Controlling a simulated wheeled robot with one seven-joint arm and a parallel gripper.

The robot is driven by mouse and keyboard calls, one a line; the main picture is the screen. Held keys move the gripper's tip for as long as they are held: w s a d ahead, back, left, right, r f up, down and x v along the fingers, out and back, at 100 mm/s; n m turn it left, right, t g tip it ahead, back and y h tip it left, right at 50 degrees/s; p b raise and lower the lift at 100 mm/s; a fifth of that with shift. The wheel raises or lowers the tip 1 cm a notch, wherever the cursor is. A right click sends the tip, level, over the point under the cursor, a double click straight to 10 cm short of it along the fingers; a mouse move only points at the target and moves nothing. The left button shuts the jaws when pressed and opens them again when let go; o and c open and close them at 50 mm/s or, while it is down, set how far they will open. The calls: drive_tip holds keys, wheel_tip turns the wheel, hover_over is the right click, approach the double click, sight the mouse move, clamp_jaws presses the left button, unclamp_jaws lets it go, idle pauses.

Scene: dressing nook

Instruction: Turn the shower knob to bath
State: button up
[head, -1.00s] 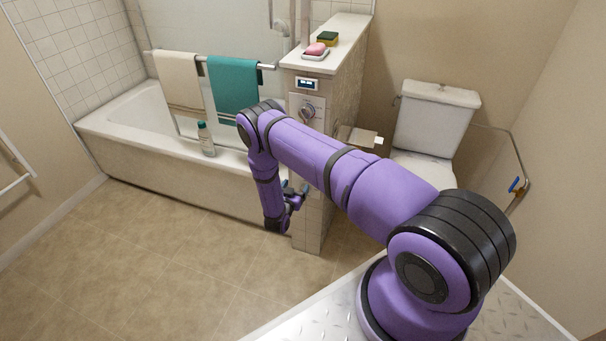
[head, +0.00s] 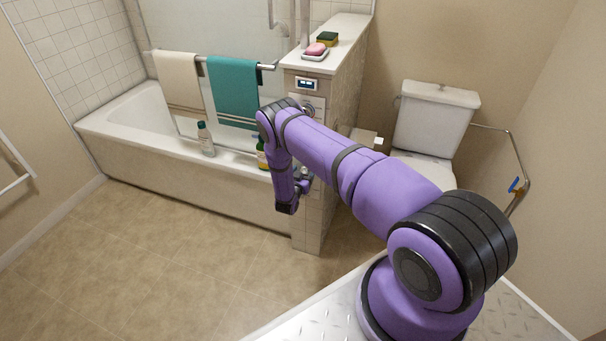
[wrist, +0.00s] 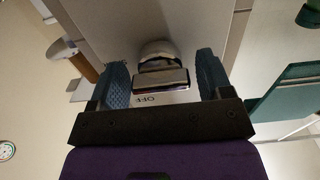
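The shower knob (wrist: 160,62), pale with a metallic bar across its front, sits on a light panel in the wrist view. An upside-down "OFF" label (wrist: 146,99) shows beside the bar. My gripper (wrist: 162,75) is open, with one blue ribbed finger on each side of the knob and a visible gap on both sides. Whether the fingertips reach past the knob's front is unclear. In the head view my gripper (head: 304,180) is in front of the tiled partition's end, partly hidden by my wrist. My arm covers much of the knob panel (head: 316,101) there.
A small display (head: 307,84) is above the panel. A pink soap (head: 316,49) and a sponge (head: 327,38) lie on the ledge. A teal towel (head: 233,88) hangs left; bottles (head: 205,140) stand on the tub rim (head: 180,149). The floor in front is clear.

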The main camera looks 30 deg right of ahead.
drive_tip(key=c, duration=0.7)
drive_tip(key=shift+o, duration=0.2)
drive_tip(key=shift+n, duration=0.4)
drive_tip(key=n, duration=1.3)
drive_tip(key=shift+n, duration=2)
